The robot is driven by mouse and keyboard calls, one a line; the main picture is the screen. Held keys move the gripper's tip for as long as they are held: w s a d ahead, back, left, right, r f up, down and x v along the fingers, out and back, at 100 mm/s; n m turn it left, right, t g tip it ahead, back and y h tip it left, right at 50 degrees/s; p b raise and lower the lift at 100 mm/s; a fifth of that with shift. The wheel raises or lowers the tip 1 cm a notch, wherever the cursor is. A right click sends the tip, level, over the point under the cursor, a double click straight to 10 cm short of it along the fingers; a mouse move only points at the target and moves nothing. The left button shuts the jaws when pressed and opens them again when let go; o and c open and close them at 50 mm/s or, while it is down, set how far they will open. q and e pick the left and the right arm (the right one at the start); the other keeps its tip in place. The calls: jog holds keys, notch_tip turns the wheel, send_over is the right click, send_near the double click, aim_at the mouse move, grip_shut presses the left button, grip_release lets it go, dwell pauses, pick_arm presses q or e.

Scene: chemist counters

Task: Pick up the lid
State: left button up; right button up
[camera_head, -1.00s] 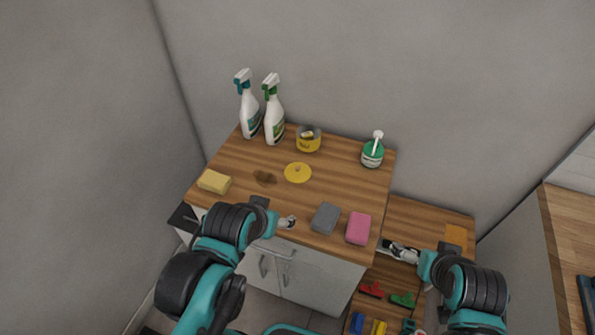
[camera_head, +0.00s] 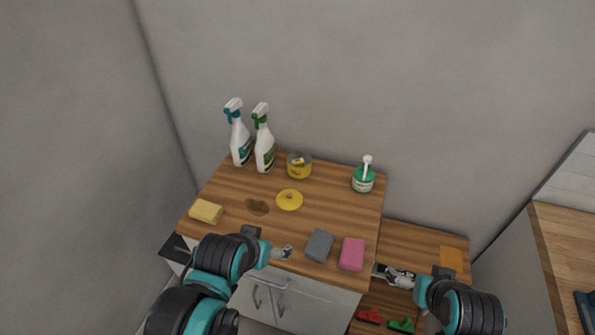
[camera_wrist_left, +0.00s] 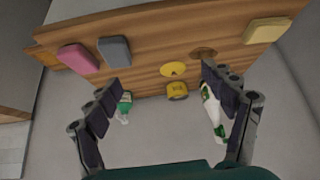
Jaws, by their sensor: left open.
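The lid (camera_head: 289,200) is a round yellow disc with a small knob, lying flat on the wooden counter top (camera_head: 330,205) near its middle. It also shows in the left wrist view (camera_wrist_left: 174,69), beyond and between my fingers. My left gripper (camera_head: 287,252) is over the front edge of the counter, in front of the lid and apart from it. In the left wrist view its fingers (camera_wrist_left: 164,88) are spread with nothing between them. My right gripper (camera_head: 388,272) is low at the right, beside the counter; its fingers are too small to read.
A yellow tin (camera_head: 299,168) stands behind the lid. Two spray bottles (camera_head: 240,145) (camera_head: 265,150) stand back left, a green dispenser (camera_head: 363,180) back right. A brown stain (camera_head: 257,207) is left of the lid. Yellow (camera_head: 206,211), grey (camera_head: 319,245) and pink (camera_head: 352,254) sponges lie near the front.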

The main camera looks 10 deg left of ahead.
pick_arm(q)
jog(key=w+r+n+g, duration=0.2)
jog(key=w+r+n, duration=0.2)
jog(key=w, duration=0.4)
jog(key=n+g, duration=0.5)
jog(key=n, duration=0.8)
send_over(289, 194)
jog(key=f, duration=0.7)
jog(key=f+p, duration=0.1)
jog(key=f, duration=0.3)
jog(key=shift+w+f, duration=0.1)
jog(key=shift+w, duration=0.25)
notch_tip(289, 194, down, 3)
jog(key=shift+r+b, duration=0.15)
jog(key=shift+b, duration=0.35)
jog(key=f, duration=0.1)
jog(key=f+b, duration=0.1)
jog(key=f, duration=0.1)
jog(key=f+b, duration=0.1)
jog(key=f, duration=0.1)
jog(key=shift+s+d+f, duration=0.1)
jog(key=shift+s+f, duration=0.1)
jog(key=shift+s, duration=0.1)
jog(key=shift+r, duration=0.1)
jog(key=shift+c, duration=0.4)
jog(key=shift+s, duration=0.1)
jog(key=c, duration=1.5)
